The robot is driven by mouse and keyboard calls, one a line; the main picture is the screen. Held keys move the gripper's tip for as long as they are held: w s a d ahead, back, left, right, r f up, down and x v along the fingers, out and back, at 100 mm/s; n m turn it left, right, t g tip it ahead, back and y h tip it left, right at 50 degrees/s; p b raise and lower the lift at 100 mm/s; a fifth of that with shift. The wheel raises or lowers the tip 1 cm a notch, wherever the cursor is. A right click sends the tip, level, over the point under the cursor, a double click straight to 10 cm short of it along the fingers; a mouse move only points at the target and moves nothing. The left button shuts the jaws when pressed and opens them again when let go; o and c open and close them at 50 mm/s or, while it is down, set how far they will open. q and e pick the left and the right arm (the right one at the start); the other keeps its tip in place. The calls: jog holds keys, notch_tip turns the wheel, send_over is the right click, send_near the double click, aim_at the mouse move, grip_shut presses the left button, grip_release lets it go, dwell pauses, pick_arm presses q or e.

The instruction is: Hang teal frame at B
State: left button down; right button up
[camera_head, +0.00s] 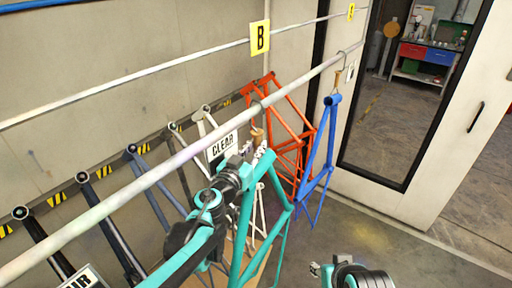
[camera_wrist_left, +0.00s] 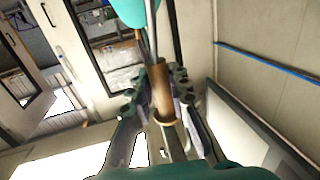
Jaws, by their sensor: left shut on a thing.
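The teal frame (camera_head: 247,215) hangs upright below the front rail, its lower part cut off by the picture edge. My left gripper (camera_head: 262,152) is at its top, just below the rail. In the left wrist view the gripper (camera_wrist_left: 160,95) is shut on the tan handle (camera_wrist_left: 162,88) of a metal hook. The hook's curved top (camera_head: 257,95) is at the rail, below the yellow B sign (camera_head: 260,38); I cannot tell whether it rests on the rail. My right gripper (camera_head: 316,268) is low at the bottom edge, its jaws unclear.
A blue frame (camera_head: 331,130) hangs from the rail (camera_head: 150,178) to the right. An orange frame (camera_head: 292,118) is behind, near the wall rack. White, grey and black frames stand along the rack at left. Floor at right is free.

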pick_arm(q)
jog(key=c, duration=1.3)
grip_release()
jog(key=shift+c, duration=0.2)
jog(key=shift+s+r, duration=0.1)
jog(key=shift+a, duration=0.1)
